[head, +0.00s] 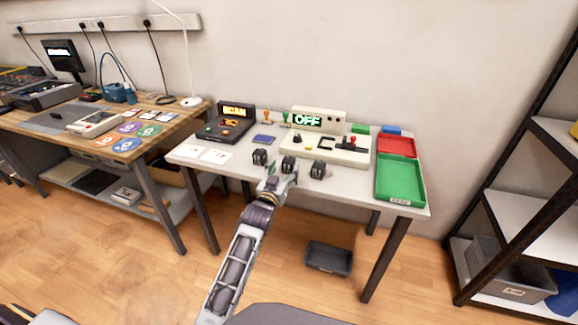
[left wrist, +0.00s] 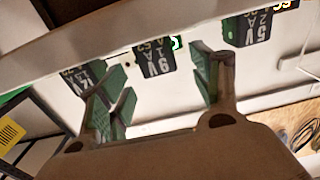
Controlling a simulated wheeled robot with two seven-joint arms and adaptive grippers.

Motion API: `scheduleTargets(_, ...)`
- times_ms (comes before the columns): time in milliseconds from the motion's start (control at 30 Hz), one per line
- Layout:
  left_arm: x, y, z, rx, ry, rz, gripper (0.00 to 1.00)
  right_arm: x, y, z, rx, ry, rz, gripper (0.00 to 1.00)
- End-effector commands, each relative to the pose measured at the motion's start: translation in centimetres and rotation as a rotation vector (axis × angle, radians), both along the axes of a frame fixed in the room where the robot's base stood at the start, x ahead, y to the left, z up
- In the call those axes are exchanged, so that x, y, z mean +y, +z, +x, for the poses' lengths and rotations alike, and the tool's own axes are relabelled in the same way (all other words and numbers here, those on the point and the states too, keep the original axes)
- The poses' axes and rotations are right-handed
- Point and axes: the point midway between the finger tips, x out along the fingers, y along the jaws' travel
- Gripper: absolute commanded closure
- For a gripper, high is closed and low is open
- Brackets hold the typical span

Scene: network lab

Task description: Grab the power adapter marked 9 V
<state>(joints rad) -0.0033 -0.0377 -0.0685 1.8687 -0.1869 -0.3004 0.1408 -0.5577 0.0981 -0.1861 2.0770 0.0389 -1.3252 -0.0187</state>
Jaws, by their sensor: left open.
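Three black power adapters stand in a row near the front edge of the white table. The adapter marked 9 V (left wrist: 156,60) is the middle one, also in the head view (head: 288,163). The adapter marked 5 V (left wrist: 247,28) is on one side, at left in the head view (head: 260,156). The third (left wrist: 85,75), its mark partly hidden by a finger, is at right in the head view (head: 318,169). My left gripper (head: 278,184) is open and empty, with its green-padded fingers (left wrist: 160,88) apart and the 9 V adapter showing between them. My right gripper is not in view.
Behind the adapters are a dark device (head: 226,122) and a pale panel reading OFF (head: 335,147). Red (head: 397,146) and green (head: 400,180) trays lie at the right. White cards (head: 200,153) lie at the left. A dark bin (head: 328,258) stands below the table.

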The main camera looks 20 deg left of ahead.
Motion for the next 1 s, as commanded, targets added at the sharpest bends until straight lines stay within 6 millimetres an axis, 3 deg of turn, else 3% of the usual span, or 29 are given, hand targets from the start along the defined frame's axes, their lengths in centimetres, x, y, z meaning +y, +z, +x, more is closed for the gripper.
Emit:
scheduleTargets(600, -0.2, 0.0, 4.3, 0.0, 0.0, 0.0, 0.36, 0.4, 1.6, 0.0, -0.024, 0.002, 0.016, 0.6)
scheduleTargets(1000, -0.2, 0.1, 4.8, 0.0, 0.0, 0.0, 0.36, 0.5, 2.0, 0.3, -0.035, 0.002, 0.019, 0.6)
